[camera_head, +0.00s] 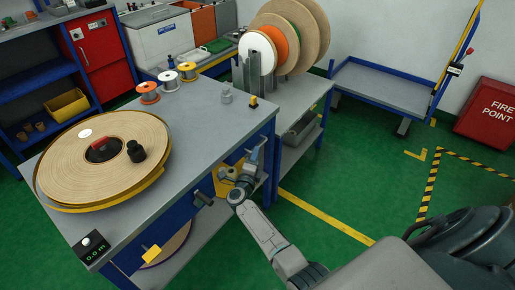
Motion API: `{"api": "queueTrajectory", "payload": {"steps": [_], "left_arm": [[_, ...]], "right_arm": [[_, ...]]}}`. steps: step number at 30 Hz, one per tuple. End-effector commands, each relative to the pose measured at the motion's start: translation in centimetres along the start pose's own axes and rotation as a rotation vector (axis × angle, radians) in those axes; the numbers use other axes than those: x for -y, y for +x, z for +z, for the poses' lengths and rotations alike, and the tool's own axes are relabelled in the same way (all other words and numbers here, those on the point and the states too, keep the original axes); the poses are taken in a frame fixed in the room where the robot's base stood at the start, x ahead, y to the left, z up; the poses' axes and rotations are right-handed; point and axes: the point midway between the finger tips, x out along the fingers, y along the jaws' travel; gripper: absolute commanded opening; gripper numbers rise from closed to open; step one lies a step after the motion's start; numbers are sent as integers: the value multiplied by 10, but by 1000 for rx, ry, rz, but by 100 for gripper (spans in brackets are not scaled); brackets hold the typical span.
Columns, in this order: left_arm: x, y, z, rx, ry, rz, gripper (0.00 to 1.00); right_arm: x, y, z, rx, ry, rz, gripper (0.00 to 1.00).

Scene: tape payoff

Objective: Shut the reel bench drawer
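The reel bench (196,112) has a grey top and a blue front facing me. The drawer front (181,218) appears to be part of this blue face, with a dark handle (203,198) at its right. How far the drawer stands out is hard to tell. My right gripper (238,179) is at the bench front, just right of the handle, with my forearm coming from the lower right. Its fingers are small and overlap a yellow part (225,181), so opening and contact are unclear. My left gripper is not in view.
A large tape reel (75,170) lies on the bench, with several small spools (168,80) behind. Upright reels (258,50) stand on the adjoining bench. A blue trolley (385,85) and red fire box (487,112) are at the right.

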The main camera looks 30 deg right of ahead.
Motion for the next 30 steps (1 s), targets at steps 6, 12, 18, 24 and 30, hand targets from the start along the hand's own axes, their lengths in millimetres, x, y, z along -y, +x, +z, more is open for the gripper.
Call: {"api": "queueTrajectory", "payload": {"steps": [6, 12, 18, 24, 30], "left_arm": [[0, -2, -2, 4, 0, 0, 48], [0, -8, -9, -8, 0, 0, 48], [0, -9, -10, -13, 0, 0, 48], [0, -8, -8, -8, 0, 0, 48], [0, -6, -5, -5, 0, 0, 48]], "right_arm": [[-1, -38, 1, 1, 1, 1, 31], [0, -49, 1, 1, 1, 0, 31], [0, -50, 1, 1, 1, 0, 31], [0, -50, 1, 1, 1, 0, 31], [-13, -58, -2, 64, -84, 13, 31]]}}
